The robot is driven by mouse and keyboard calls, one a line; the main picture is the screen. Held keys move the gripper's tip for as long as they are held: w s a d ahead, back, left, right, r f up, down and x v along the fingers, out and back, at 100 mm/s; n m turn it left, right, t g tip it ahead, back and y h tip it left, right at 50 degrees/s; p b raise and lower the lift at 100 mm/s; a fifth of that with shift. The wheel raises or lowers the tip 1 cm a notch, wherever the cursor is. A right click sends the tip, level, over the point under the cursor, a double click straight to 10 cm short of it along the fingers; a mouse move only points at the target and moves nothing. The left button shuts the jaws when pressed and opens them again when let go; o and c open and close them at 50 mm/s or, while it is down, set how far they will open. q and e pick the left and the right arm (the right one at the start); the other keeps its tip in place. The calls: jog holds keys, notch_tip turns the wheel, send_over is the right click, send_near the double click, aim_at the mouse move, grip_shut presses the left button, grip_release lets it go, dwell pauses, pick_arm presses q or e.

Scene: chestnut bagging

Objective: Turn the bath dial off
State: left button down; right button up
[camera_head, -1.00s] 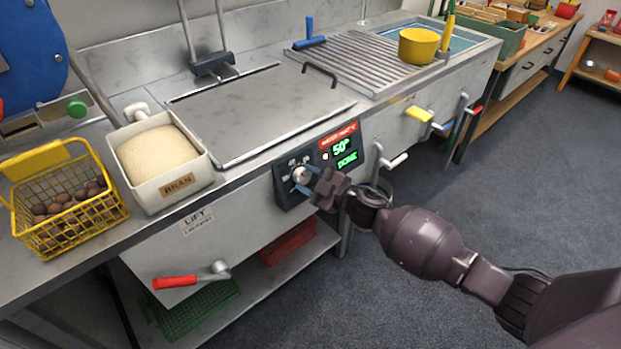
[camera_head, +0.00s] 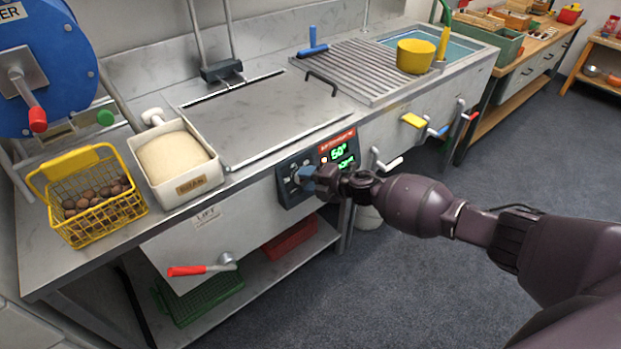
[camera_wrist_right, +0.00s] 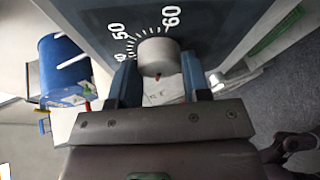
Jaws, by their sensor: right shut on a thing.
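The bath dial is a pale grey round knob (camera_wrist_right: 158,58) on a dark control panel (camera_head: 284,189) on the front of the steel bench. In the right wrist view it sits between my two blue fingers, under the printed numbers 50 and 60, with a small red mark at its lower edge. My right gripper (camera_head: 309,179) is shut on this knob and hides most of it in the head view. The panel's green display (camera_head: 339,154) reads 50°, with a second green line partly covered by my gripper. My left gripper is out of view.
A bran bin (camera_head: 181,190) and a yellow wire basket of chestnuts (camera_head: 95,229) stand on the bench at left. A red-handled crank (camera_head: 188,270) sticks out below the LIFT label. A white-handled lever (camera_head: 388,164) projects right of the panel. The floor in front is clear.

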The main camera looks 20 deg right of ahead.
pick_arm(q)
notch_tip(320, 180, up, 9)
jog(key=p, duration=0.8)
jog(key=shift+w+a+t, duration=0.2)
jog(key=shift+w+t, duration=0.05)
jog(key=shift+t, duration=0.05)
pick_arm(e)
jog(key=shift+r+n+g+h, duration=0.2)
jog(key=shift+n+h, duration=0.45)
jog(key=shift+n, duration=1)
jog(key=shift+f+n+g+h, duration=0.1)
jog(key=shift+n+g+h, duration=0.35)
jog(key=shift+n, duration=1.15)
jog(key=shift+r+n+g+h, duration=0.1)
jog(key=shift+n+h, duration=0.7)
jog(key=shift+n, duration=0.85)
pick_arm(q)
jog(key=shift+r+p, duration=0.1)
jog(key=shift+p, duration=0.2)
pick_arm(e)
jog(key=shift+a, duration=0.1)
jog(key=o, duration=0.7)
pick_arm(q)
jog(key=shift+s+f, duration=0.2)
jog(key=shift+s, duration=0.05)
pick_arm(e)
jog(key=shift+o, duration=1.1)
